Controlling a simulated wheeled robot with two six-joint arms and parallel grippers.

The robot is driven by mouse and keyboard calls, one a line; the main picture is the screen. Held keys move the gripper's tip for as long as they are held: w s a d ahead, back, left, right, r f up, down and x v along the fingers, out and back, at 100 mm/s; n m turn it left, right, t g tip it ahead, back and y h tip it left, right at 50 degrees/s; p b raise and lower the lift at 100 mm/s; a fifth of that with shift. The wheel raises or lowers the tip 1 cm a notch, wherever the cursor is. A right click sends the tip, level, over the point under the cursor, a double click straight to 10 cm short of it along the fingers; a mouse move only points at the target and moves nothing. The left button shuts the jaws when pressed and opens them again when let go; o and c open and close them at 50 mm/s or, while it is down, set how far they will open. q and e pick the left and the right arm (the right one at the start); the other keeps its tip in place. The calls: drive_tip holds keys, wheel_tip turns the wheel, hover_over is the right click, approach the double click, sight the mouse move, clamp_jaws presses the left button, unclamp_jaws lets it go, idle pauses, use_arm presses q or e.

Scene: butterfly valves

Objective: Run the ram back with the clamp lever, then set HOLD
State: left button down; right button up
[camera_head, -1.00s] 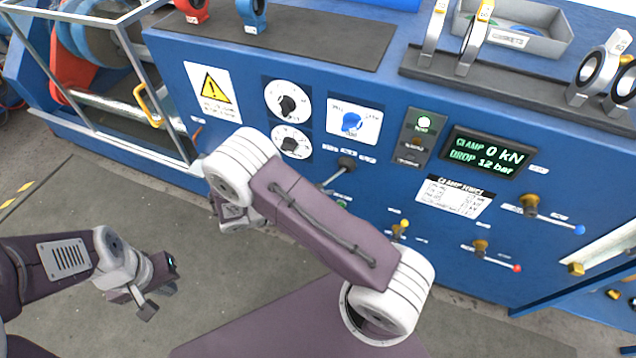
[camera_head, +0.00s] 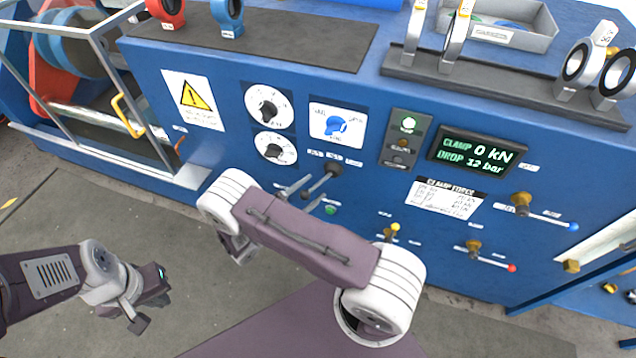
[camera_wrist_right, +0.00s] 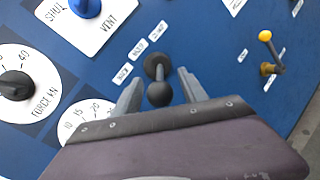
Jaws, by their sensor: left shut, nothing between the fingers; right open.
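The lever with a black ball knob (camera_wrist_right: 159,94) sticks out of the blue panel from a dark round boss (camera_head: 335,169), below three small labels. My right gripper (camera_head: 302,196) is open; in the right wrist view its fingers (camera_wrist_right: 160,80) stand on either side of the lever, with gaps visible. The display (camera_head: 472,152) reads CLAMP 0 kN and DROP 12 bar. The lever labels (camera_wrist_right: 138,48) are too small to read surely. A silver bar (camera_head: 85,118) lies inside the frame at left. My left gripper (camera_head: 140,312) is shut and empty, low over the floor.
Two white dials (camera_head: 268,106) and a blue knob (camera_head: 335,126) on a white plate are close above the lever. A yellow-tipped lever (camera_head: 394,229), a red-tipped lever (camera_head: 487,257) and a blue-tipped lever (camera_head: 545,213) are to the right. The floor at lower left is clear.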

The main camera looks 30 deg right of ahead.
sight(331, 174)
drive_tip(key=shift+x, duration=0.9)
drive_tip(key=shift+w+d, duration=0.15)
drive_tip(key=shift+d, duration=0.4)
clamp_jaws()
